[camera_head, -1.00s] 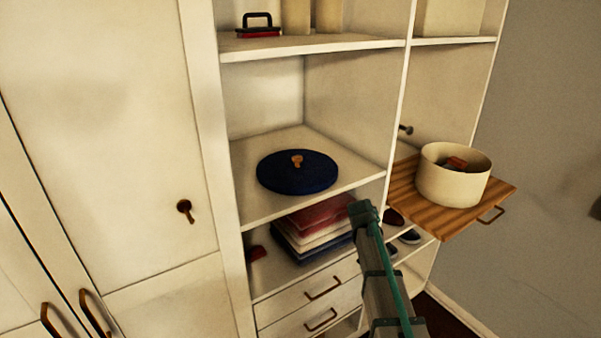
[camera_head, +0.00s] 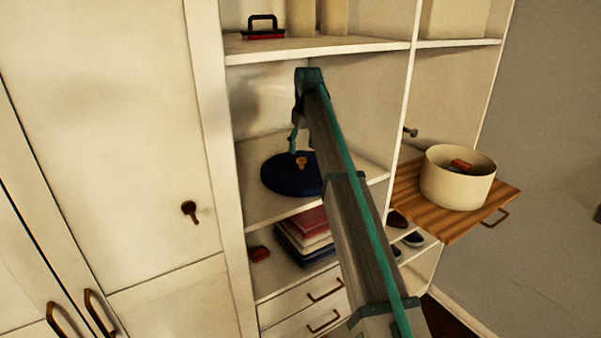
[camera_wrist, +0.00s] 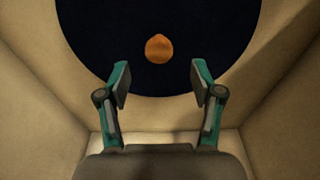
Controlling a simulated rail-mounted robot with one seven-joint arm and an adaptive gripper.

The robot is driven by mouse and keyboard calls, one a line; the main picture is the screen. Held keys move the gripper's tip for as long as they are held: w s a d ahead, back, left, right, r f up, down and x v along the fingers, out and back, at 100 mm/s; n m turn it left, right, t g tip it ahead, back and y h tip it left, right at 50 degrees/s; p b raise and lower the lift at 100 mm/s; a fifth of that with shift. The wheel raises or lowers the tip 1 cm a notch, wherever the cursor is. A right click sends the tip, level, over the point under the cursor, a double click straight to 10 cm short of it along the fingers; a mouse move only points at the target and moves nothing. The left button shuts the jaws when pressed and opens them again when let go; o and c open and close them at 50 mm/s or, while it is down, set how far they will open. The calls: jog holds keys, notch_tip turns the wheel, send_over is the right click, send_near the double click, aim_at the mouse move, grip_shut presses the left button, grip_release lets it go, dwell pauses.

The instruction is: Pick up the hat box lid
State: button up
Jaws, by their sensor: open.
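The hat box lid is a dark blue round disc (camera_head: 287,180) with an orange-brown knob (camera_head: 302,162). It lies flat on the middle shelf (camera_head: 258,207), partly hidden behind my arm. My gripper (camera_head: 296,140) points down inside the shelf bay, above the lid. In the wrist view my gripper (camera_wrist: 160,82) is open and empty. The knob (camera_wrist: 159,49) shows just beyond the fingertips, roughly centred between them, on the dark lid (camera_wrist: 110,40).
The round cream box (camera_head: 456,181) stands open on a pulled-out wooden board (camera_head: 412,195) to the right. Shelf walls close in the bay at the sides and an upper shelf (camera_head: 330,47) lies above. Folded cloths (camera_head: 304,240) lie below.

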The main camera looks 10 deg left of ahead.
aim_at(301, 159)
jog(key=shift+w+a+f+p, duration=0.15)
jog(key=shift+f+p, duration=0.55)
jog(key=shift+f, duration=0.8)
jog(key=shift+w+a+f+p, duration=0.15)
jog(key=shift+f+p, duration=0.5)
jog(key=shift+f, duration=0.85)
jog(key=shift+d, duration=0.1)
grip_shut()
